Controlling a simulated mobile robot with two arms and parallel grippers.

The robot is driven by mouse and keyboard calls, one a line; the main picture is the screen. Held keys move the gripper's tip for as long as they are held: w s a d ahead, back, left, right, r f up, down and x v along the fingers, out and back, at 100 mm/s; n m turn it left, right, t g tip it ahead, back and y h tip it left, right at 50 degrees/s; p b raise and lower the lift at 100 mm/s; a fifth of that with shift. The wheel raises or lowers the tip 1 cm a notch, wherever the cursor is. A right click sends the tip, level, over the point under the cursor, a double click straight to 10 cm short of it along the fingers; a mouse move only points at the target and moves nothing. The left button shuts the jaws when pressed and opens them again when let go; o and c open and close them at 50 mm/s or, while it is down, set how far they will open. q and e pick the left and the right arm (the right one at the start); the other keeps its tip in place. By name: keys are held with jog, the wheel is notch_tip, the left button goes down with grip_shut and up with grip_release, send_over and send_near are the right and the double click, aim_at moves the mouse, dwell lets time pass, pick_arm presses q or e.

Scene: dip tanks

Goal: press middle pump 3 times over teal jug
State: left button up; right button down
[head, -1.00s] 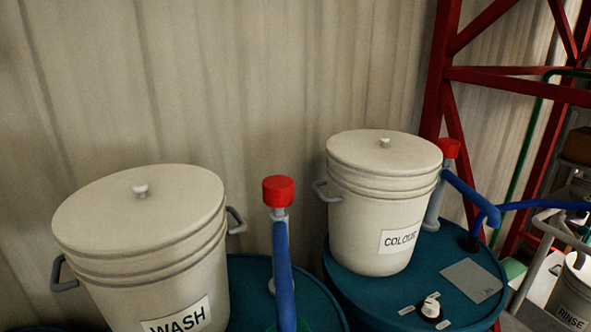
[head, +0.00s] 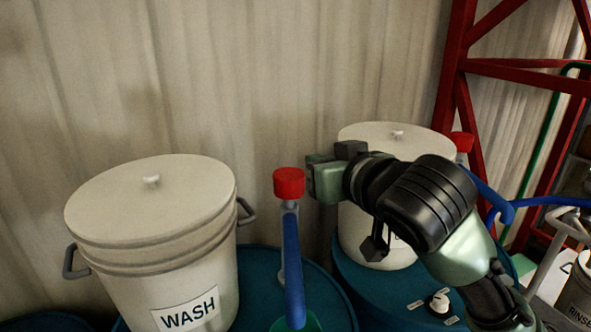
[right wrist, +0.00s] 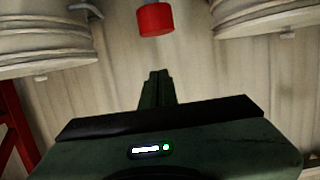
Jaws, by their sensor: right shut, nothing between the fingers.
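The middle pump has a red head (head: 289,182), a grey stem and a blue hose running down its front, between the two white buckets. It stands upright. The red head also shows in the right wrist view (right wrist: 155,19), beyond the fingertips. A green-teal rim (head: 312,322) at the bottom edge, under the hose, looks like the teal jug; most of it is cut off. My right gripper (head: 314,178) is shut and empty, just right of the red head with a small gap in the picture. Its shut fingers show in the right wrist view (right wrist: 157,76). My left gripper is out of view.
The lidded WASH bucket (head: 150,215) stands left of the pump. The COLOUR bucket (head: 385,133) on a teal drum (head: 345,270) is partly behind my right arm. Another red pump head (head: 462,141) is beyond it. A red rack (head: 455,100) stands at right.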

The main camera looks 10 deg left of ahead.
jog(key=shift+a+r, duration=0.1)
jog(key=shift+r, duration=0.15)
jog(key=p, duration=0.5)
send_over(295, 179)
jog(key=shift+s+f, duration=0.2)
jog(key=shift+f, duration=0.8)
notch_tip(295, 179, down, 4)
jog(key=shift+w+r+p, duration=0.15)
jog(key=shift+r+p, duration=0.1)
jog(key=shift+p, duration=0.35)
jog(key=shift+f, duration=0.45)
jog(key=shift+f, duration=0.1)
